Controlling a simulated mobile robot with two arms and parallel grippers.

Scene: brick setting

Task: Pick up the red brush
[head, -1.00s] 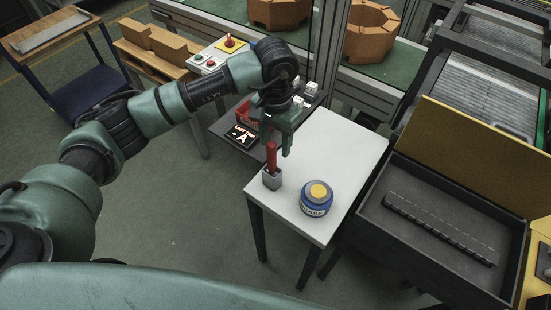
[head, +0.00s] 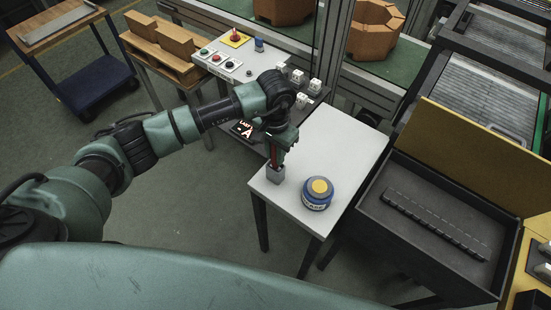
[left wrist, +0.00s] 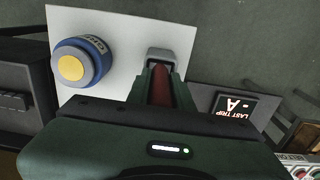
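The red brush (head: 274,154) stands upright with its lower end in a small grey holder (head: 275,174) near the left edge of the white table (head: 329,147). My left gripper (head: 279,149) is over the holder, pointing down, with its fingers on either side of the brush handle. In the left wrist view the red handle (left wrist: 162,88) shows between the two fingers, and the holder (left wrist: 160,56) is just beyond them. I cannot tell whether the fingers press on the handle. The brush's lower end is hidden in the holder. My right gripper is not in view.
A blue jar with a yellow lid (head: 318,193) stands on the table, right of the holder; it also shows in the left wrist view (left wrist: 82,62). A dark open case (head: 430,220) is to the right. A control panel (head: 223,63) is behind.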

